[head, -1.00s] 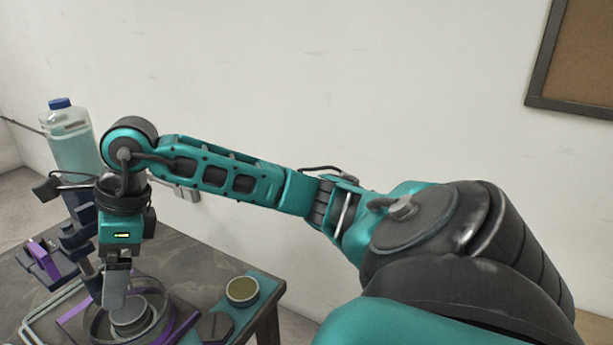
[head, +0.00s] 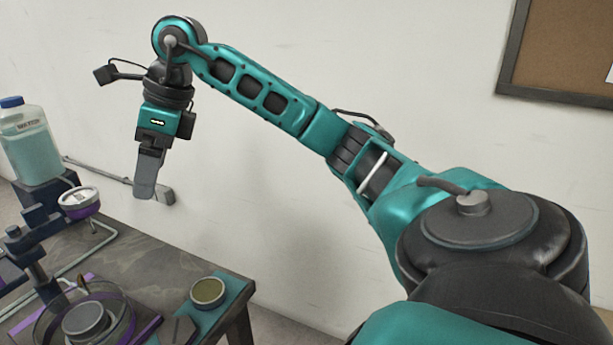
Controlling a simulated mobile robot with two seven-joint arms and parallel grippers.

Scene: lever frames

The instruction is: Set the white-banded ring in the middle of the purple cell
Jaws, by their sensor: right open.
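A grey round piece with a pale rim (head: 84,319) sits on the table at the bottom left, inside a wider thin dark hoop. It looks like the white-banded ring, though its band is hard to make out. Purple strips (head: 146,331) run beside the hoop and look like edges of the purple cell; the lower part is cut off by the picture edge. The piece appears roughly central in the hoop. My right gripper (head: 147,188) is open, pointing down, high above the table and clear of the piece. It shows side-on. My left gripper is not in view.
An olive-topped round dish (head: 208,292) stands on a teal mat (head: 233,304) near the table's right edge. A dark blue stand (head: 40,225), a white-and-purple round part (head: 79,202) and a bottle of pale green liquid (head: 31,144) are at left. A wall stands behind.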

